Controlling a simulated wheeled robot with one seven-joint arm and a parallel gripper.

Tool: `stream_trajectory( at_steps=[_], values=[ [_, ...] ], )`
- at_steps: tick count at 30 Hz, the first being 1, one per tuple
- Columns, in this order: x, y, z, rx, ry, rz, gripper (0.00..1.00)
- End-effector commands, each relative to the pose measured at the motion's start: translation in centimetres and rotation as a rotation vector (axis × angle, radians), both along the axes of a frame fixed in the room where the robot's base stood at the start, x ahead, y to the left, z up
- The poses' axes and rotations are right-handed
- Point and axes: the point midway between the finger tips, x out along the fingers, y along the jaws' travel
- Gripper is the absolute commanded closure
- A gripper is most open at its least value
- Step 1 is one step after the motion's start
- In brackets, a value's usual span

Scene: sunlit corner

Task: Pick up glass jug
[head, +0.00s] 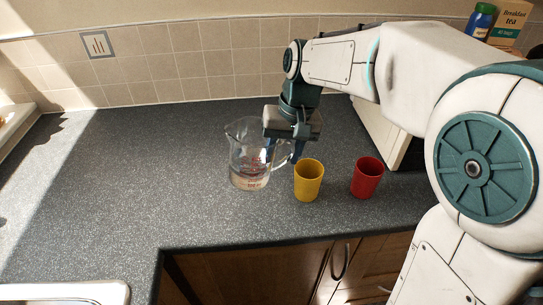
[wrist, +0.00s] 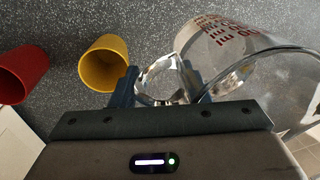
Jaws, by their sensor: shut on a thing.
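The clear glass jug (head: 246,165) with red markings stands upright on the dark counter, left of the yellow cup, in the head view. Its handle is on its right side. In the wrist view the jug body (wrist: 255,55) is at the upper right and its handle (wrist: 157,80) lies between the fingers. My gripper (wrist: 163,88) is shut on the handle. In the head view my gripper (head: 284,155) comes down from above at the jug's right side. Its fingertips are partly hidden there by the glass and the handle.
A yellow cup (head: 308,180) stands close to the right of the handle, and a red cup (head: 367,177) stands farther right. A white appliance (head: 384,130) is partly hidden behind my arm. The counter (head: 110,170) left of the jug is clear. The tiled wall (head: 150,65) runs behind.

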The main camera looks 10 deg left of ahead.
Motion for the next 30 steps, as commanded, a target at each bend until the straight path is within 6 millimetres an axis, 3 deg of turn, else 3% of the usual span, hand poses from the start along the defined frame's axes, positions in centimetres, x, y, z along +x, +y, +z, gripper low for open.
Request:
stream_trajectory(
  at_steps=[12,30],
  values=[
    [-0.1,-2.6,1.6,0.002,-0.003,-0.001,1.00],
    [-0.2,-3.2,2.1,0.002,-0.003,-0.001,1.00]
  ],
)
